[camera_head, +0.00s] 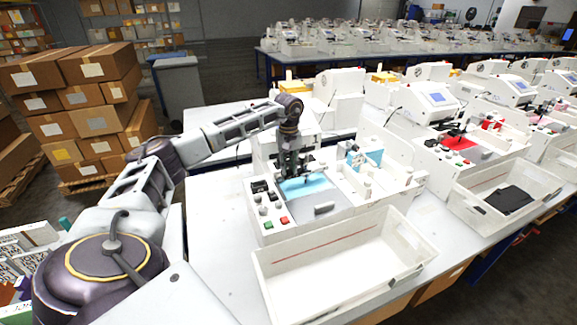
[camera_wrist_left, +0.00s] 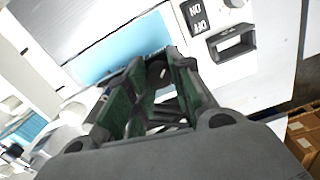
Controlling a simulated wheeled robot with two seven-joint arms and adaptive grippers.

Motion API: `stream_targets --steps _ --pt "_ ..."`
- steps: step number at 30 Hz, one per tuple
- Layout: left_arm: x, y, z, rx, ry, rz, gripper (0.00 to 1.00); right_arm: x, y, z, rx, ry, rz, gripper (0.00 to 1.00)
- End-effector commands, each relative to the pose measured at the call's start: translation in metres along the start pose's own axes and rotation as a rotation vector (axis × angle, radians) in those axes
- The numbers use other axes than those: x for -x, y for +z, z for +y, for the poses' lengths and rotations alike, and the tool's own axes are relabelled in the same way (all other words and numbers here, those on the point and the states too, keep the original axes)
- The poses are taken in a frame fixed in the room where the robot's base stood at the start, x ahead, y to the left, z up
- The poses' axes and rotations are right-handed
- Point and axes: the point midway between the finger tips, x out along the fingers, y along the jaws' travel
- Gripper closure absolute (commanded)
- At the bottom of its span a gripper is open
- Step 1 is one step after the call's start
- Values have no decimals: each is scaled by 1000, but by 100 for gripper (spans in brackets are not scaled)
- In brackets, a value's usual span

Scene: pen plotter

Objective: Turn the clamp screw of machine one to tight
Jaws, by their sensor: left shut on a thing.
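Machine one, the nearest white pen plotter (camera_head: 348,207), stands on the white table with a light blue sheet (camera_head: 308,189) on its bed. The sheet also shows in the left wrist view (camera_wrist_left: 123,47). My left gripper (camera_head: 290,173) reaches down over the back left of the bed, pointing downward. In the left wrist view its green-padded fingers (camera_wrist_left: 158,84) are shut on a dark round knob, the clamp screw (camera_wrist_left: 158,70), largely hidden between them. How far the screw is turned cannot be told. My right gripper is in neither view.
An empty white bin (camera_head: 345,262) stands in front of the machine. The machine's front left has a red button (camera_head: 285,221) and other controls; an ON/OFF switch (camera_wrist_left: 197,17) shows in the wrist view. A second plotter (camera_head: 440,128) stands right.

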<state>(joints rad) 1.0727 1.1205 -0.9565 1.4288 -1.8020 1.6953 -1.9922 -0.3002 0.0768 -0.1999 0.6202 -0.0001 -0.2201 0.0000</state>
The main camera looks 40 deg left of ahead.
Motion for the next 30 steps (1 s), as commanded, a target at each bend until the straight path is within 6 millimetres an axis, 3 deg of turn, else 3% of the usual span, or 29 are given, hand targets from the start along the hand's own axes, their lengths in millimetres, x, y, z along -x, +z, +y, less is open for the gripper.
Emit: stream_targets --steps 14,15,20,30 --pt "2 -1 0 -19 3 3 100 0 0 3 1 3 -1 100" --pt "2 -1 0 -18 3 3 76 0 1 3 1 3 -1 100" --pt "1 -1 0 -18 2 2 56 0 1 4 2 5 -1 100" --pt "1 0 0 -18 1 1 54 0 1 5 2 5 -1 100"
